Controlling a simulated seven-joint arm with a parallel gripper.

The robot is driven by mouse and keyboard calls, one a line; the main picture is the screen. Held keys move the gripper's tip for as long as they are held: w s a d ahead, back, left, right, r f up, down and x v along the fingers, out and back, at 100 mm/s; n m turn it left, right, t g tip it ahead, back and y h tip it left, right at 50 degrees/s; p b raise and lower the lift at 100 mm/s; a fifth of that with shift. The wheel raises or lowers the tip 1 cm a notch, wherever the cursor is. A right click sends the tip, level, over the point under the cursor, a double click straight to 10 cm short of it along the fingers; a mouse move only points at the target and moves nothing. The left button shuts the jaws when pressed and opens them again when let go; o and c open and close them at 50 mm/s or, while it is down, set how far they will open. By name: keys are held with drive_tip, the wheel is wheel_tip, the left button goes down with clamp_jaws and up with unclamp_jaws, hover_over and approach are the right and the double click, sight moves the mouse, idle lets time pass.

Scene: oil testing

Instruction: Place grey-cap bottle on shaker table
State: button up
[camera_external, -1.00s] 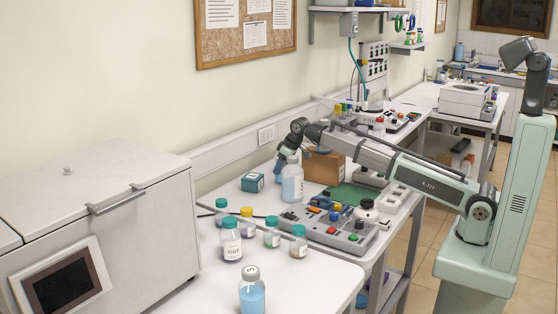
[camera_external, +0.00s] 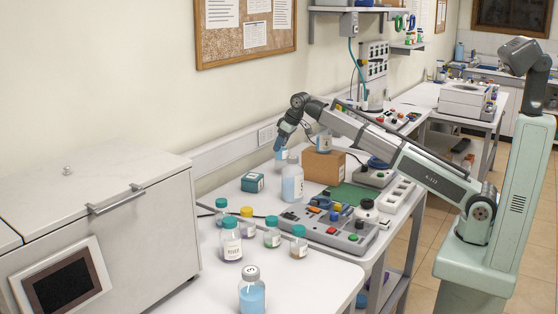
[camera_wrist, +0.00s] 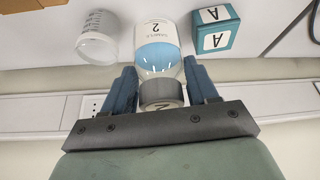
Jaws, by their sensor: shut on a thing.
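My gripper (camera_wrist: 163,90) is shut on a bottle (camera_wrist: 158,45) in the wrist view. The bottle has a grey cap (camera_wrist: 162,94), blue liquid and a white label marked 2. The fingers sit on both sides of the cap end. Another grey-cap bottle (camera_external: 252,292) with blue liquid stands at the front of the bench. I cannot tell for sure which device is the shaker table; a blue-topped device (camera_external: 377,175) stands right of the box.
Teal- and yellow-capped bottles (camera_external: 230,243) and a control panel (camera_external: 328,228) are nearer the front. A white machine (camera_external: 465,98) stands on the far bench.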

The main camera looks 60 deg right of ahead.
drive_tip(key=r, duration=0.5)
drive_tip(key=shift+a, duration=0.35)
drive_tip(key=s+a+n, duration=0.2)
drive_tip(key=s+a, duration=0.2)
drive_tip(key=a, duration=1.3)
drive_tip(key=s+a+n+g+y, duration=0.1)
drive_tip(key=s+a+n, duration=0.2)
drive_tip(key=s+a, duration=1.3)
drive_tip(key=s+a+n+g+y, duration=0.15)
drive_tip(key=s+a+n, duration=0.25)
drive_tip(key=s+a, duration=1.25)
drive_tip(key=shift+m+t, duration=0.25)
drive_tip(key=shift+m, duration=0.05)
drive_tip(key=shift+w+d+x, duration=0.1)
drive_tip(key=shift+d+x, duration=0.1)
drive_tip(key=shift+x, duration=2.5)
drive_tip(key=shift+w+d+x, duration=0.1)
drive_tip(key=shift+d+x, duration=0.05)
drive_tip(key=shift+x, duration=2.6)
drive_tip(key=shift+w+d+x, duration=0.1)
drive_tip(key=shift+d+x, duration=0.1)
drive_tip(key=shift+x, duration=2.5)
drive_tip(key=shift+f, duration=0.25)
drive_tip(key=o, duration=1.2)
drive_tip(key=shift+r, duration=0.1)
